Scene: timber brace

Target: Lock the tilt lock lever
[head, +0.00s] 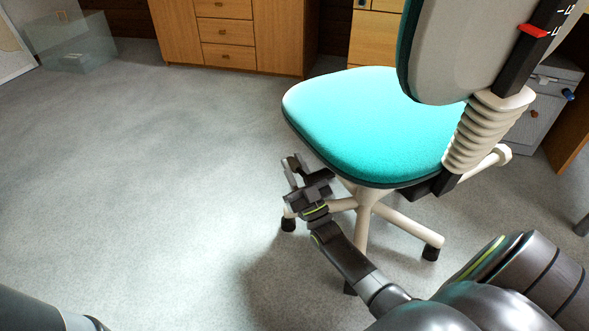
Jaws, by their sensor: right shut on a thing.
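The office chair has a teal seat (370,120) and a grey-backed backrest (450,50). My right gripper (308,172) is at the seat's left front edge, low beside its underside. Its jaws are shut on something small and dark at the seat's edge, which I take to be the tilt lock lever. The lever's shape and angle are hidden by the fingers and the seat. My left gripper is out of view; only part of that arm shows at the bottom left.
The chair's cream star base (405,226) with dark casters stands close behind my right forearm. A wooden drawer cabinet (228,32) is at the back, and a clear box (80,50) stands at the far left. The grey carpet on the left is free.

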